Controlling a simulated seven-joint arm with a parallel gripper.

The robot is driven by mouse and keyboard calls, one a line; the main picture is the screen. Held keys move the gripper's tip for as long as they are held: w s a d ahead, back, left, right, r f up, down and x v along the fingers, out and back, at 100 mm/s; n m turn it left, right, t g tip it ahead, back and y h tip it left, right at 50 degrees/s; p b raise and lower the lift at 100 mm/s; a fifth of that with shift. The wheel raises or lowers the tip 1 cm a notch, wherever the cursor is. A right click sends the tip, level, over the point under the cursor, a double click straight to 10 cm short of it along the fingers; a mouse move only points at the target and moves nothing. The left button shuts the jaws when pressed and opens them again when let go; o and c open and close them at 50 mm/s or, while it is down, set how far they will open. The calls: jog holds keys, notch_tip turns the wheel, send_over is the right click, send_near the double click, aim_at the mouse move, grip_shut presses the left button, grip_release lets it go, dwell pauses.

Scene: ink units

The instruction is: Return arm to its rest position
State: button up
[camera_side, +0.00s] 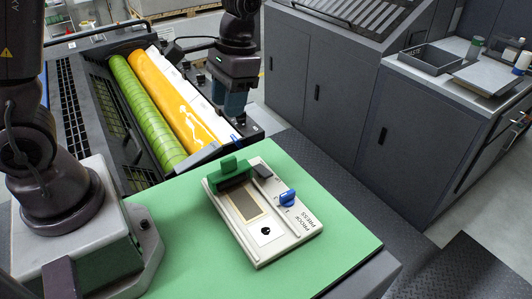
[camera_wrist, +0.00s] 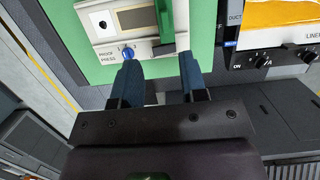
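My gripper (camera_side: 233,108) hangs from my arm above the far right end of the ink unit in the side view, with its dark blue fingers pointing down. In the wrist view my gripper (camera_wrist: 159,72) has its two fingers apart with nothing held between them. The proof press (camera_side: 262,208) lies on the green mat (camera_side: 340,238), to the front right of my gripper and apart from it. It has a green handle part (camera_side: 229,172) and a blue knob (camera_side: 286,197). The press also shows at the top of the wrist view (camera_wrist: 100,45).
The ink unit has a green roller (camera_side: 145,112) and a yellow-orange roller (camera_side: 182,95), close to my gripper. Grey cabinets (camera_side: 325,85) stand behind on the right. A side counter holds a dark tray (camera_side: 430,58) and several small containers. The mat right of the press is bare.

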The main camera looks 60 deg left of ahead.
jog(key=s+d+r+t, duration=0.1)
jog(key=s+r+t, duration=0.7)
jog(key=s+r, duration=0.4)
